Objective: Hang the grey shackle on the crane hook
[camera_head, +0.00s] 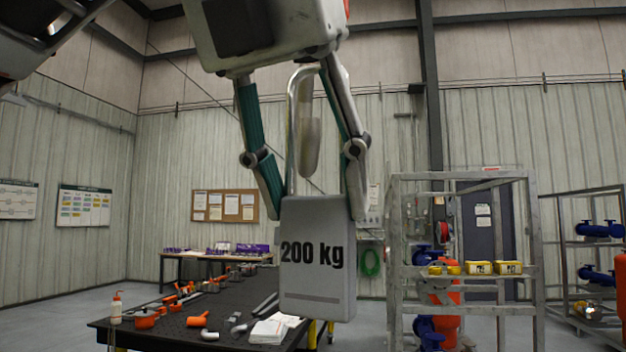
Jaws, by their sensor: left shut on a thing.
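My left gripper (316,207) comes in from the top and points down. Its two fingers are shut on the upper part of a grey block (318,280) marked "200 kg", one at each side. A shiny silver bar (292,125) rises from the block's top and bends over between the fingers. A grey rounded, tapering piece (310,145) shows inside this bend. I cannot tell whether it is the crane hook, or whether the block with its bar is the grey shackle. The top of the bar is partly hidden at the gripper's palm. My right gripper is out of view.
A dark table (170,335) below holds orange pots and tools, with white papers (268,331) near its right edge. A metal rack (395,250) with yellow boxes stands right of the block. Another rack (566,270) is at the far right. Open floor lies at left.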

